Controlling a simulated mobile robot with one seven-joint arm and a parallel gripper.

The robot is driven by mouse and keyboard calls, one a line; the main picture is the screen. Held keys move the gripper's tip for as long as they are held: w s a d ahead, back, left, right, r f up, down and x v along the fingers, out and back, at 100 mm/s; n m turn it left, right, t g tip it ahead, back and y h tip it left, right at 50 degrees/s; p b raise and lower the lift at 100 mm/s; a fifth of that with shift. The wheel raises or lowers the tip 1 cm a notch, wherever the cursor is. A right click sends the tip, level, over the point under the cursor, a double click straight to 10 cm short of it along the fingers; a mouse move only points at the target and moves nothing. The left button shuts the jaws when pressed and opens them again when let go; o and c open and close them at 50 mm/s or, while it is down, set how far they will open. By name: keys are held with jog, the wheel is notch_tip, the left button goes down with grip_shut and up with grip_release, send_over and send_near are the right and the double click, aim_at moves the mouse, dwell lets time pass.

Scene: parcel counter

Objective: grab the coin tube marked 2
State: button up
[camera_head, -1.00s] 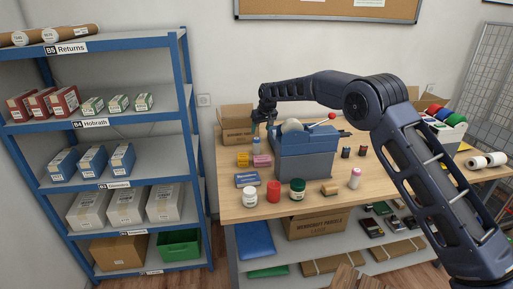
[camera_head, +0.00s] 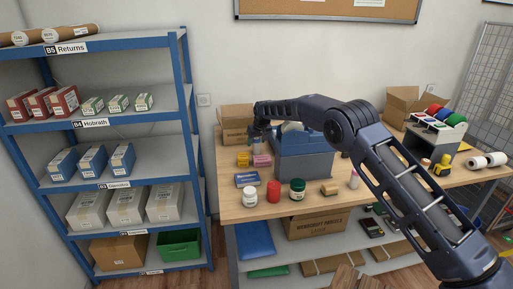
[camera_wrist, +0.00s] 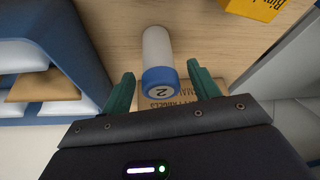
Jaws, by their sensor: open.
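The coin tube marked 2 (camera_wrist: 158,66) is pale with a blue cap bearing a white disc and a dark 2. In the wrist view it stands on the wooden table (camera_wrist: 215,35), its cap close to the gap between the two green fingers of my gripper (camera_wrist: 161,84). The fingers are apart, one on each side of the cap, and no contact shows. In the head view my gripper (camera_head: 262,138) points down at the back left of the table, beside the blue-grey machine (camera_head: 304,166). There it largely hides the tube.
Yellow (camera_head: 243,160) and pink (camera_head: 262,160) boxes lie just in front of my gripper. An open cardboard box (camera_head: 236,125) stands behind it. Jars and a red cylinder (camera_head: 273,191) stand along the front edge. A blue shelf unit (camera_head: 190,110) is on the left.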

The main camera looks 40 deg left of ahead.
jog(key=shift+c, duration=0.2)
jog(key=shift+r, duration=0.1)
jog(key=c, duration=1.1)
